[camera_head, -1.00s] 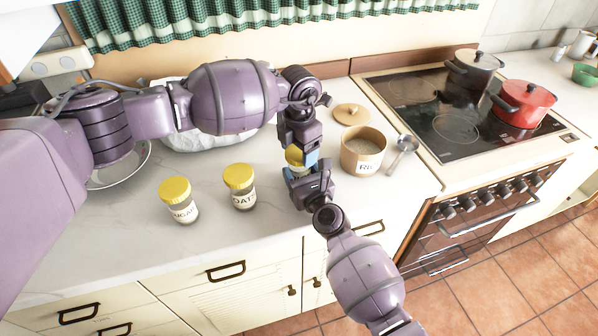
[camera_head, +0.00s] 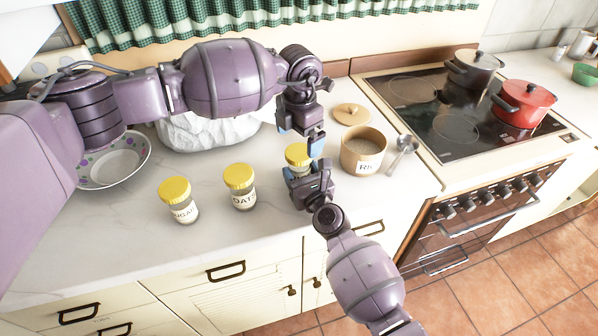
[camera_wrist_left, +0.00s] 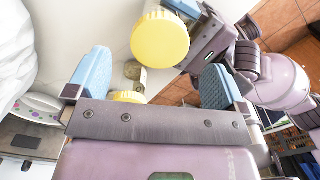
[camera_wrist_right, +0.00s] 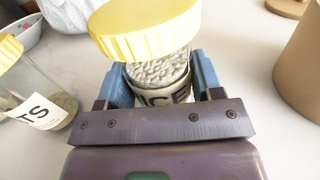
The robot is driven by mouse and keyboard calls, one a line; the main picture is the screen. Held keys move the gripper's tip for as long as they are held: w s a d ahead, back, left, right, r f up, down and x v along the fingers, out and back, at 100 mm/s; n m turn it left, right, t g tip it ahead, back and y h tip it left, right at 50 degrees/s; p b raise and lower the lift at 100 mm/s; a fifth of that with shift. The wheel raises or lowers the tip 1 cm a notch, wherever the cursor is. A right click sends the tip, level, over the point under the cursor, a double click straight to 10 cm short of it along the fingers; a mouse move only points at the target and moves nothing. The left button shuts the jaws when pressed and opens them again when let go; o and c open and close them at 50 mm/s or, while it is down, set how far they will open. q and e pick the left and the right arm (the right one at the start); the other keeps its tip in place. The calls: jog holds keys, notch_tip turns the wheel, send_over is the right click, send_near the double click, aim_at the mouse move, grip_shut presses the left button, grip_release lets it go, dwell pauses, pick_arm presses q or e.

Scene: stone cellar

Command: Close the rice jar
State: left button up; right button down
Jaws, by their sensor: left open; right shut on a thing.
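The rice jar is a small glass jar of pale grains with a label reading "ICE" in the right wrist view (camera_wrist_right: 163,78). Its round yellow lid (camera_wrist_right: 145,30) sits on its top; I cannot tell whether it is screwed tight. The lid also shows in the head view (camera_head: 298,154) and the left wrist view (camera_wrist_left: 160,40). My right gripper (camera_head: 306,176) is shut around the jar's body, which it mostly hides in the head view. My left gripper (camera_head: 300,138) is open and empty just above the lid, apart from it.
Jars labelled sugar (camera_head: 180,200) and oats (camera_head: 240,188) stand to the left. A brown canister (camera_head: 363,152) with a partly hidden label stands close on the right, with a wooden lid (camera_head: 351,114) behind and a spoon (camera_head: 403,150) beside. The front left counter is clear.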

pick_arm(q)
notch_tip(320, 180, up, 8)
dwell(0.4)
pick_arm(e)
jog(key=shift+c, duration=0.9)
grip_release()
jog(key=shift+s, duration=0.1)
jog(key=v, duration=1)
jog(key=shift+s+d, duration=0.2)
jog(key=shift+s, duration=0.1)
